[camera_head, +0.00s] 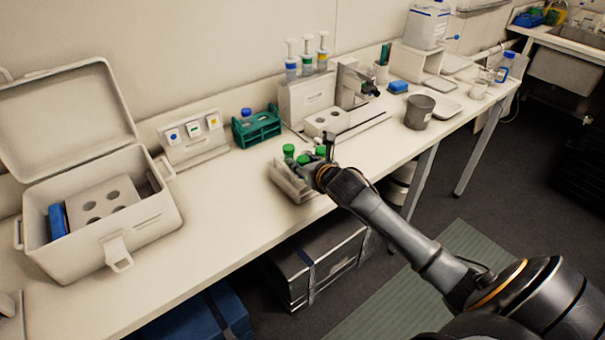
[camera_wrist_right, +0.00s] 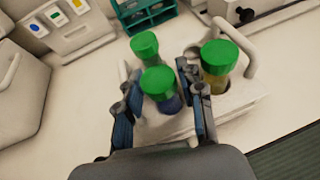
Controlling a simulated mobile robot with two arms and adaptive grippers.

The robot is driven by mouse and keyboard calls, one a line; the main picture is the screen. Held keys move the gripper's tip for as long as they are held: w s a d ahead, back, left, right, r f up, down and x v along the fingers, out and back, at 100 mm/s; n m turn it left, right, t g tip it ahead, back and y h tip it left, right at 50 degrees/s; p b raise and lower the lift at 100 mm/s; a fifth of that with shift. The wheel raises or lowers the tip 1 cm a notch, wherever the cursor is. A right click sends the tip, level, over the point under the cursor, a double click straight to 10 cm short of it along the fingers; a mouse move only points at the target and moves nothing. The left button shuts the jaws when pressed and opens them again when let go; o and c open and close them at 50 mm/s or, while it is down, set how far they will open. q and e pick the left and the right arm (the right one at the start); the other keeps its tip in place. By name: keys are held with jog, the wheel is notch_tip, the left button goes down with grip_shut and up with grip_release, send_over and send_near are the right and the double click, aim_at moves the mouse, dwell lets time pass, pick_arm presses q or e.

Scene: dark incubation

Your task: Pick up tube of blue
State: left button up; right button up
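A white rack (camera_head: 288,184) near the front edge of the bench holds 3 green-capped tubes; it also shows in the right wrist view (camera_wrist_right: 232,104). The tube with dark blue content (camera_wrist_right: 170,103) is nearest my wrist. A tube with yellowish content (camera_wrist_right: 214,84) stands to the right, and a third tube (camera_wrist_right: 145,46) stands behind with unclear content. My right gripper (camera_wrist_right: 160,88) is open, its fingers on either side of the blue tube with gaps visible. In the head view my right gripper (camera_head: 325,165) partly hides the rack and tubes. My left gripper is not in view.
A green rack (camera_head: 258,127) with a blue-capped tube stands behind. An open white box (camera_head: 140,230) is at left. A panel with coloured labels (camera_head: 192,142), a pipette stand (camera_head: 305,98) and a grey cup (camera_head: 419,112) are also on the bench. The bench front between box and rack is clear.

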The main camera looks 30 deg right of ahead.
grip_shut()
